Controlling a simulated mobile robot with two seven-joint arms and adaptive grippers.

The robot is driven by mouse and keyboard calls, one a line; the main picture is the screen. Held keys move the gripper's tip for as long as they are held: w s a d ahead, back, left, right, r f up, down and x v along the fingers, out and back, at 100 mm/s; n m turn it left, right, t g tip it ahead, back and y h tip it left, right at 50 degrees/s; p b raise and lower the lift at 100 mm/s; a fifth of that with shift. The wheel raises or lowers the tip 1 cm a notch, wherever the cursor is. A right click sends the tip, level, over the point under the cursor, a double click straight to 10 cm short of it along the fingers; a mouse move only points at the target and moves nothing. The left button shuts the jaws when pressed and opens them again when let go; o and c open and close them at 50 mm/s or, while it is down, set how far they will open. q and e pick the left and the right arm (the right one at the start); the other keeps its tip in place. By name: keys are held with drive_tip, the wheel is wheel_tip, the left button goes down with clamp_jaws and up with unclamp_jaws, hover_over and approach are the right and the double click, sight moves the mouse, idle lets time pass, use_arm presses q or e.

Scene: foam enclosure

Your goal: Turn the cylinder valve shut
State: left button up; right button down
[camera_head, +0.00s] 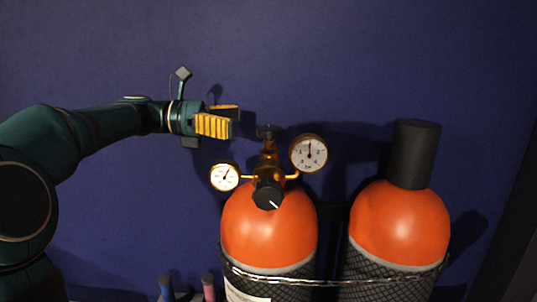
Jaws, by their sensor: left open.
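The left orange cylinder (268,230) carries a brass regulator with two round white gauges, a small one (225,177) on the left and a larger one (309,153) on the right. A dark valve knob (267,131) sits at the top of the brass stem. A black knob with a white mark (268,195) faces forward below it. My left gripper (232,120), with yellow ribbed fingers, is open and empty. It is just left of the top knob and slightly higher in the picture, apart from it. My right gripper is not in view.
A second orange cylinder (400,222) with a tall black cap (414,153) stands to the right. A chain (340,283) runs across both cylinders. A dark blue wall (330,50) is behind. Blue and pink handles (208,287) show at the bottom. The space above the regulator looks clear.

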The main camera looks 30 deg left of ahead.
sight(269, 133)
use_arm(q)
drive_tip(key=s+a+f+n+t+y+b, duration=0.2)
drive_tip(key=s+a+f+n+t, duration=0.1)
drive_tip(key=s+a+t, duration=0.15)
drive_tip(key=shift+g, duration=0.45)
drive_tip(key=x, duration=1.3)
drive_tip(key=shift+w+a+f, duration=0.1)
drive_tip(key=shift+w+f, duration=0.05)
drive_tip(key=shift+w, duration=0.35)
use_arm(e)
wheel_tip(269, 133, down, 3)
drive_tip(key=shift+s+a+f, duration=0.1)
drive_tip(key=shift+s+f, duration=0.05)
